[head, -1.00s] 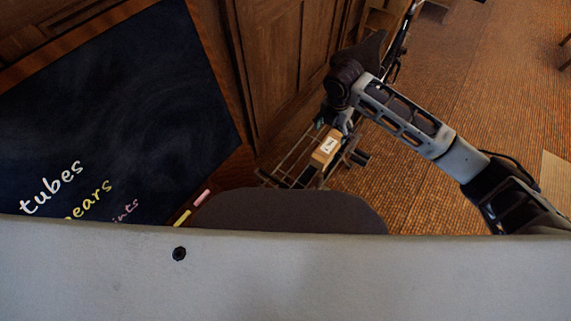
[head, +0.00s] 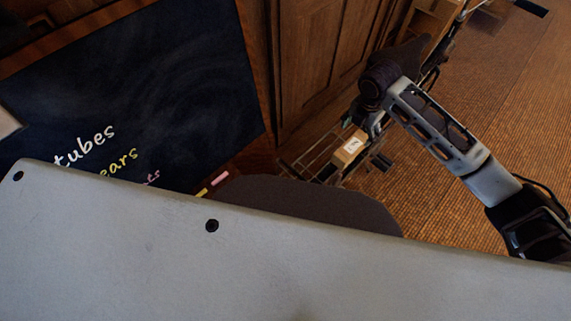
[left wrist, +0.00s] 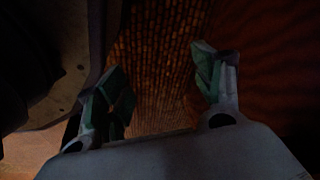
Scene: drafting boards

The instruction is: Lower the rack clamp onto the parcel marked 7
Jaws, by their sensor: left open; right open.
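A small brown parcel (head: 346,154) with a white label sits on a dark wire rack (head: 308,160) at the centre right of the head view. The label carries a dark mark too small to read surely. The rack seems to belong to a bicycle. I cannot pick out the clamp from the rack's bars. My right gripper (head: 374,124) is just above and right of the parcel, partly hidden by its own wrist; it is open, and I cannot tell whether it touches anything. My left gripper (left wrist: 160,84) shows only in the left wrist view, open and empty.
A blackboard (head: 150,90) with chalk writing stands at left, with chalk pieces (head: 220,178) on its ledge. A wood-panelled front (head: 325,60) rises behind the rack. The brown woven floor (head: 490,100) is open at the right.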

